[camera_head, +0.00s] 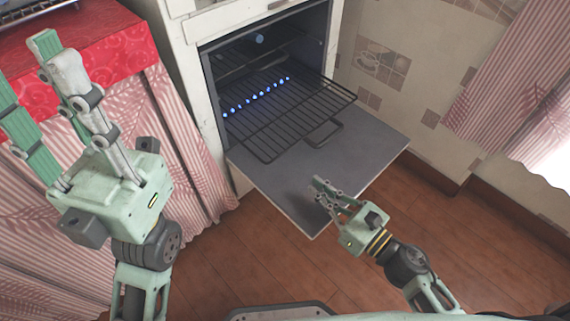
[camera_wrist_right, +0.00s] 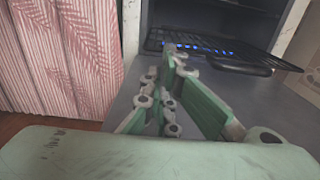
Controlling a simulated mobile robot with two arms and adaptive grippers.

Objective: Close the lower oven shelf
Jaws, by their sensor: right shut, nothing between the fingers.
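The oven (camera_head: 190,28) stands open, its flat grey door (camera_head: 375,148) folded down. The lower shelf, a dark wire rack (camera_head: 300,112), is pulled partly out over the door, with a loop handle (camera_head: 327,133) at its front; the rack also shows in the wrist view (camera_wrist_right: 225,59). My right gripper (camera_head: 318,184) is shut and empty, over the door's front part, apart from the rack. Its fingers (camera_wrist_right: 172,50) point toward the rack in the wrist view. My left gripper (camera_head: 25,66) is open and empty, raised left of the oven.
A row of blue lights (camera_head: 255,97) glows inside the oven, and another rack (camera_head: 238,62) sits higher inside. A counter with red cloth (camera_head: 115,48) and striped curtain (camera_head: 180,130) is at the left. The tiled wall (camera_head: 400,95) is at the right. Wooden floor (camera_head: 270,250) is clear.

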